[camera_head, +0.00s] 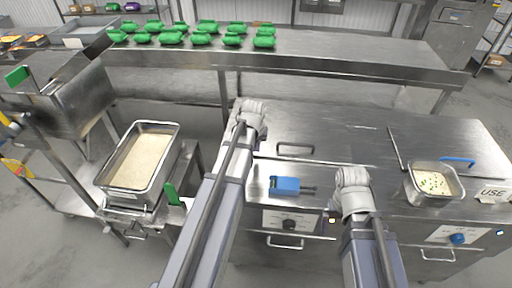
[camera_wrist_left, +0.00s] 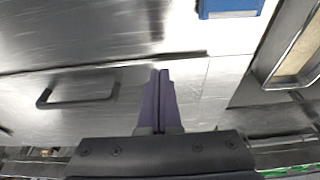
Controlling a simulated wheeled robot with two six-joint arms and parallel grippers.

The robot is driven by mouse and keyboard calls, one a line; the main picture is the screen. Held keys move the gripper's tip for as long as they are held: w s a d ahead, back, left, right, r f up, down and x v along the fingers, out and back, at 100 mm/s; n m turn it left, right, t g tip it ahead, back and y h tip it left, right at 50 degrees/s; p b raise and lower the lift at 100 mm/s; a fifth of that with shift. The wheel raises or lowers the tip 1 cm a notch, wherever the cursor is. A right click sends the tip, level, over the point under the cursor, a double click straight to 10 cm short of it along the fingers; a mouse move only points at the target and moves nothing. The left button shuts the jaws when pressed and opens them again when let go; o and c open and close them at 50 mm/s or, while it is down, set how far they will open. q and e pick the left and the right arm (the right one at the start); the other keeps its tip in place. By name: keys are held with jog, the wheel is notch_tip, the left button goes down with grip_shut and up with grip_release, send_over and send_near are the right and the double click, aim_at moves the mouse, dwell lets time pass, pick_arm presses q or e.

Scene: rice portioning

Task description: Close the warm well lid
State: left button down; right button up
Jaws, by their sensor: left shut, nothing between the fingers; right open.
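A steel panel (camera_head: 320,130) with a bar handle (camera_head: 295,149) lies flat on top of the steel unit; I take it for the warm well lid, and no gap under it shows. In the left wrist view the handle (camera_wrist_left: 78,103) lies left of my fingers, and a dark seam crosses the steel. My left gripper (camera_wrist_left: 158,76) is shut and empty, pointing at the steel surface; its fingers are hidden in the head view. My right gripper (camera_head: 350,188) is over the front of the unit, its fingers mostly hidden by the wrist.
A blue block-like item (camera_head: 285,186) lies on the unit's front. A deep pan of rice (camera_head: 176,150) stands at left. A small steel pan (camera_head: 462,192) with garnished rice sits at right, near a blue handle (camera_head: 457,161). Green packs (camera_head: 200,38) line the back table.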

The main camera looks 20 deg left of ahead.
pick_arm(q)
jog(key=p+v, duration=0.9)
jog(key=v, duration=0.1)
jog(key=shift+s+r, duration=0.15)
jog(key=shift+r, duration=0.2)
jog(key=shift+d, duration=0.1)
jog(key=s+d+f+m+g+b, duration=0.1)
jog(key=s+d+f+m+b, duration=0.1)
jog(key=s+d, duration=0.6)
jog(key=s+d+f+m+g+b, duration=0.2)
jog(key=s+d+m, duration=0.3)
jog(key=s+d, duration=0.4)
jog(key=d+f, duration=0.1)
jog(key=d, duration=0.4)
jog(key=shift+s+f+y+b, duration=0.2)
jog(key=shift+f+y+b, duration=0.05)
jog(key=shift+y+b, duration=0.05)
